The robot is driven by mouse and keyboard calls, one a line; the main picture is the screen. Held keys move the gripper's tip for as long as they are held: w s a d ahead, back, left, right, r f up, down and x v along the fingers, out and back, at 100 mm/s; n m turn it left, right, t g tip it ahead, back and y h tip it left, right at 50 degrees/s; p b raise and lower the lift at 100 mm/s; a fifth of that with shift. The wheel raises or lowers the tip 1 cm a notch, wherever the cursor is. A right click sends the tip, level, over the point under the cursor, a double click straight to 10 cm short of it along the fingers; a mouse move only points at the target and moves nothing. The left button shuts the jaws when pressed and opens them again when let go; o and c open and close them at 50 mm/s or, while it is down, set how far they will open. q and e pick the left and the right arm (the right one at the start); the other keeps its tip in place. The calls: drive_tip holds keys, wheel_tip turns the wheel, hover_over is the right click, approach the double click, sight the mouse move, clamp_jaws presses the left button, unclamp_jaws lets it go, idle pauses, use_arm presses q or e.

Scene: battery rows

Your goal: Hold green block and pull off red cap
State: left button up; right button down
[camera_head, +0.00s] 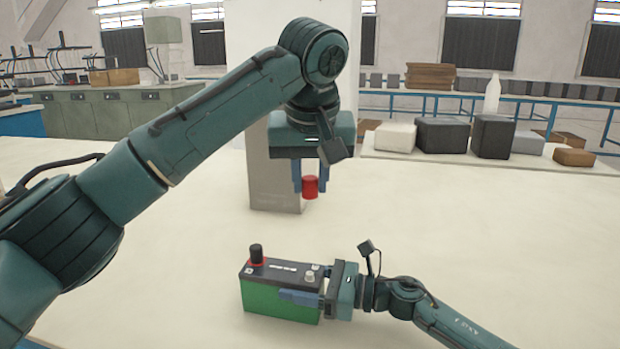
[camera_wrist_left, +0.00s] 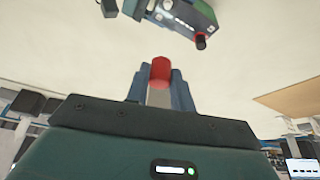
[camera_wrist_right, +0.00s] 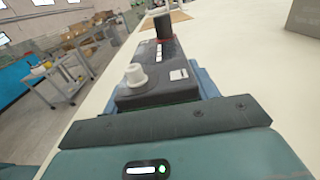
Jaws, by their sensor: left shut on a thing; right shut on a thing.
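The green block (camera_head: 268,298) is a battery with a green lower body and a dark top, standing on the white table. A black post with a red ring at its base (camera_head: 257,256) and a bare light post (camera_head: 310,276) stand on its top. My right gripper (camera_head: 300,297) is shut on the block's right end; the dark top also shows in the right wrist view (camera_wrist_right: 155,90). The red cap (camera_head: 310,187) is in my left gripper (camera_head: 310,178), held in the air above and behind the block. The cap also shows between the fingers in the left wrist view (camera_wrist_left: 160,71).
A grey-beige column or box (camera_head: 270,180) stands behind my left gripper. The table right of the block is clear apart from my right arm.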

drive_tip(key=shift+c, duration=1.8)
unclamp_jaws()
drive_tip(key=shift+d, duration=0.1)
drive_tip(key=v, duration=1.2)
